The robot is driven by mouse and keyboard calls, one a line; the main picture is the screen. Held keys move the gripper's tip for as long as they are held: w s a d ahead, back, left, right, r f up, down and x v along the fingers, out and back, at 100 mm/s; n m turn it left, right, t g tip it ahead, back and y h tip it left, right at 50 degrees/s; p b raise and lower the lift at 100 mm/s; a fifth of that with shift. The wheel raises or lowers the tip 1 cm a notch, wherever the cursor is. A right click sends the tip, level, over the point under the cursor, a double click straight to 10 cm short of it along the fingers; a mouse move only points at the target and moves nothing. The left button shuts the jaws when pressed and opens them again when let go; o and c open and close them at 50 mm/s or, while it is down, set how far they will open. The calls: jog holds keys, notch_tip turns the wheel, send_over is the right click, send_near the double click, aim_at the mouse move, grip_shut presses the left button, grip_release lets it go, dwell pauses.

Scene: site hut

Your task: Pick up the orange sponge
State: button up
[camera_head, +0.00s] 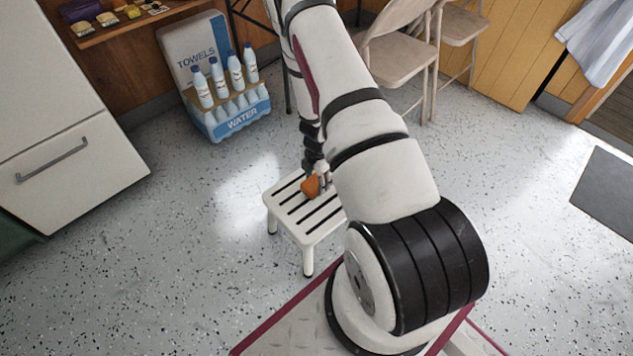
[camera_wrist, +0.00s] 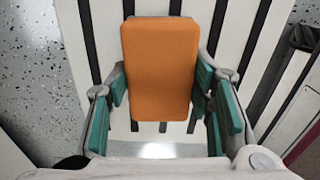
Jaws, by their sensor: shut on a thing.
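The orange sponge (camera_wrist: 160,68) is a rounded block seen large in the wrist view, between the teal-padded fingers of my gripper (camera_wrist: 160,100). My gripper is shut on it, with a finger against each side. In the head view the sponge (camera_head: 311,186) shows small at the end of my arm, over the top of a white slatted stool (camera_head: 302,228). My gripper (camera_head: 321,180) is partly hidden there by my arm. I cannot tell whether the sponge touches the stool's slats or is slightly above them.
A pack of water bottles (camera_head: 235,122) and a towels box (camera_head: 193,42) stand behind the stool. A white cabinet (camera_head: 75,165) is at the left. Beige folding chairs (camera_head: 399,57) stand at the back. A dark mat (camera_head: 606,193) lies at the right. The speckled floor left of the stool is clear.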

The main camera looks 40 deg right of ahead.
notch_tip(320, 180, up, 2)
jog(key=shift+r+p, duration=0.15)
jog(key=shift+p, duration=0.35)
jog(key=s+r, duration=0.1)
jog(key=s, duration=1.5)
jog(key=shift+d+b, duration=0.35)
